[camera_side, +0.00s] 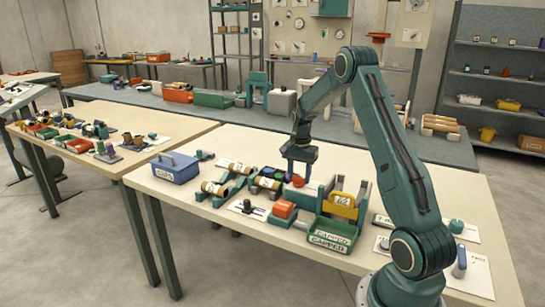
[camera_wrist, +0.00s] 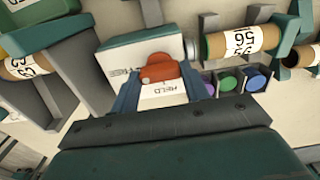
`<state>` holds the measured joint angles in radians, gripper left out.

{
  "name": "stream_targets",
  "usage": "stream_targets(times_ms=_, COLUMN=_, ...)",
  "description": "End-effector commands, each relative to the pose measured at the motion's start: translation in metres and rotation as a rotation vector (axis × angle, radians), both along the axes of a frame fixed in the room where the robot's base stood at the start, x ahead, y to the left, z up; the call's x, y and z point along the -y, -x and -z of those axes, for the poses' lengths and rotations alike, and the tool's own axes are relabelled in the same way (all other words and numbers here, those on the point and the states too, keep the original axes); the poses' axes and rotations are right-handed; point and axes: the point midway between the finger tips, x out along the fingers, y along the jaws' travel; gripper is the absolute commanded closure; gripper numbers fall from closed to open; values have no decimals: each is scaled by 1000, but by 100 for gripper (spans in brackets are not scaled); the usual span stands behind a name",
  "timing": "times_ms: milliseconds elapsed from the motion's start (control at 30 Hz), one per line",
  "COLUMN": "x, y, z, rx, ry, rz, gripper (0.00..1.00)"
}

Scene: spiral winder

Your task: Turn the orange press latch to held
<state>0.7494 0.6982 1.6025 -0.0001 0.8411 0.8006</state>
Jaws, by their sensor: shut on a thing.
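The orange press latch (camera_wrist: 160,70) sits on a white-faced block (camera_wrist: 118,58) in the wrist view. The word HELD is printed just below the latch and FREE to its left. My gripper (camera_wrist: 162,80) has one finger on each side of the latch and is shut on it. Which word the latch points to is hard to tell. In the side view my gripper (camera_side: 299,172) reaches straight down to the bench, with a bit of the orange latch (camera_side: 298,181) showing at its tips.
Labelled tubes (camera_side: 215,188) on stands and a blue bin (camera_side: 176,167) lie to the left in the side view. An orange block (camera_side: 284,209), a green tray (camera_side: 333,233) and a yellow part (camera_side: 341,204) stand in front. Coloured caps (camera_wrist: 229,84) sit close right of the latch.

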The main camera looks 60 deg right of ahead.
Motion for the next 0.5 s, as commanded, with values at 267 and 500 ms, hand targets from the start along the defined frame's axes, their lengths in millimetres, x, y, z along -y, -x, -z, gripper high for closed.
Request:
stream_targets(times_ms=267, x=0, y=0, z=0, rx=1, ry=0, rz=-109, gripper=77)
stream_targets(times_ms=500, x=0, y=0, z=-1, rx=1, ry=1, rz=-291, gripper=77)
